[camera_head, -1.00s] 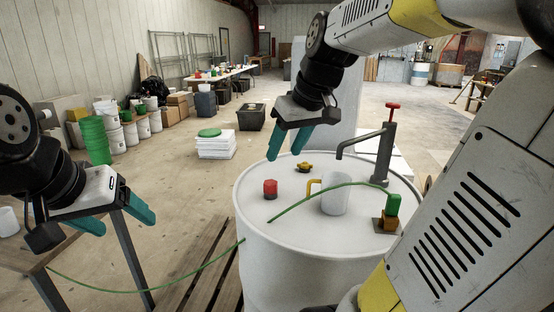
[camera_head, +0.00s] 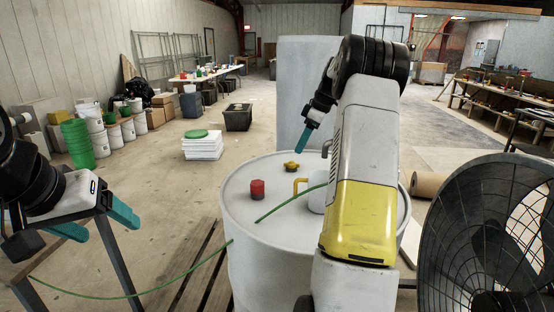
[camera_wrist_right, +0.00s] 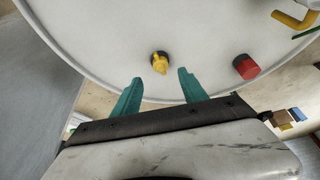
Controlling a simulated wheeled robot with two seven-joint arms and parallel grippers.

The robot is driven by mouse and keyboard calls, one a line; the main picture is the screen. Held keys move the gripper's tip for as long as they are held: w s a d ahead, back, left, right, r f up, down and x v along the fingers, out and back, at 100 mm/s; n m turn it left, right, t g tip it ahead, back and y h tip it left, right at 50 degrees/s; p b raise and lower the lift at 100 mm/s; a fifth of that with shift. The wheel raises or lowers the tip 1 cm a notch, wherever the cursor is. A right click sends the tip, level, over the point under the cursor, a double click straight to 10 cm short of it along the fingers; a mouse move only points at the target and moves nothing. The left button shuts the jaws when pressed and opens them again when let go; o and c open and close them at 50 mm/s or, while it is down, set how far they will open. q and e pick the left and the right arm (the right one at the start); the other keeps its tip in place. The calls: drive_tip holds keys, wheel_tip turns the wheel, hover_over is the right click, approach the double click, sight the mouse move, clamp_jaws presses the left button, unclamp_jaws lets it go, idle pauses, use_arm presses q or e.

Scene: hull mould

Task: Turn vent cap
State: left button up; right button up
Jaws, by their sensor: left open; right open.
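A white drum (camera_head: 243,215) stands in the middle. On its lid sits a small yellow winged cap (camera_head: 291,166) on a dark base, and a red cap (camera_head: 257,189) nearer the front. I cannot tell by label which one is the vent cap. My right gripper (camera_head: 300,143) is above the lid's back edge, near the yellow cap. In the right wrist view it is open and empty (camera_wrist_right: 159,77), with the yellow cap (camera_wrist_right: 160,62) just beyond and between the fingertips, apart from them. My left gripper (camera_head: 97,222) is open and empty at the left, away from the drum.
A yellow bent pipe (camera_head: 301,184), a white jug (camera_head: 317,200) and a green hose (camera_head: 288,202) are on the lid. My right arm hides the lid's right part. A large fan (camera_head: 490,235) stands at the right. A tall grey panel (camera_head: 305,75) stands behind the drum.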

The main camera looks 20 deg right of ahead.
sight(292, 164)
drive_tip(key=x, duration=0.7)
clamp_jaws()
